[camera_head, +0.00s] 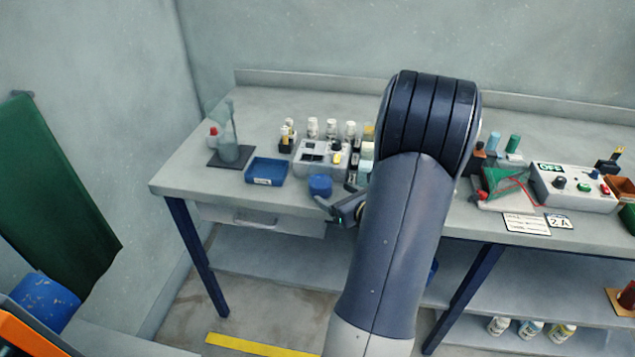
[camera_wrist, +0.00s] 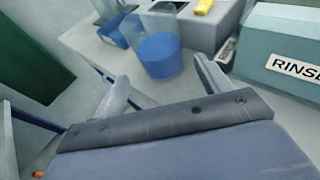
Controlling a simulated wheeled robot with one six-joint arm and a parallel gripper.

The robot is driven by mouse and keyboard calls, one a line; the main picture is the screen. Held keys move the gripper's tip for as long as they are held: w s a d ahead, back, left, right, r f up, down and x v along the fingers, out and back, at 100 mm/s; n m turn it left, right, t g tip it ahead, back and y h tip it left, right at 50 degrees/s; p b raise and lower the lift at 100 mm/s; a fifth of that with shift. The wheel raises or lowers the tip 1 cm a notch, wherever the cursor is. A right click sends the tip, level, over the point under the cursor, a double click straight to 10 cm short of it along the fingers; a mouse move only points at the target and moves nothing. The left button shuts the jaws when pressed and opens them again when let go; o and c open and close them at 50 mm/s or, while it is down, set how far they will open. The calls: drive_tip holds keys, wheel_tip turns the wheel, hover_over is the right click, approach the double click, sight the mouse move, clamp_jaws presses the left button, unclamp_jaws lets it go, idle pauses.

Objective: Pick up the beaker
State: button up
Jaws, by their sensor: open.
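The beaker (camera_head: 320,186) is a clear vessel with blue contents. It stands near the front edge of the bench, just past my gripper (camera_head: 338,207), which is partly hidden by my arm. In the wrist view the beaker (camera_wrist: 160,52) stands upright ahead of my gripper (camera_wrist: 165,88). The two fingers are spread apart, one to the lower left of the beaker and one to its lower right. Nothing is held between them.
A box labelled RINSE (camera_wrist: 285,50) stands close to the right finger in the wrist view. A blue tray (camera_head: 266,171) is left of the beaker, and a grey block with slots (camera_head: 320,158) is behind it. A glass vessel on a dark plate (camera_head: 229,150) stands farther left.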

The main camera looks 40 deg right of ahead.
sight(328, 188)
drive_tip(key=shift+r+p+x, duration=0.15)
drive_tip(key=shift+p+x, duration=0.2)
drive_tip(key=shift+x, duration=1.15)
drive_tip(key=shift+r+p+x, duration=0.2)
drive_tip(key=shift+p+x, duration=0.15)
drive_tip(key=shift+x, duration=1.2)
drive_tip(key=shift+c, duration=0.3)
drive_tip(key=c, duration=0.8)
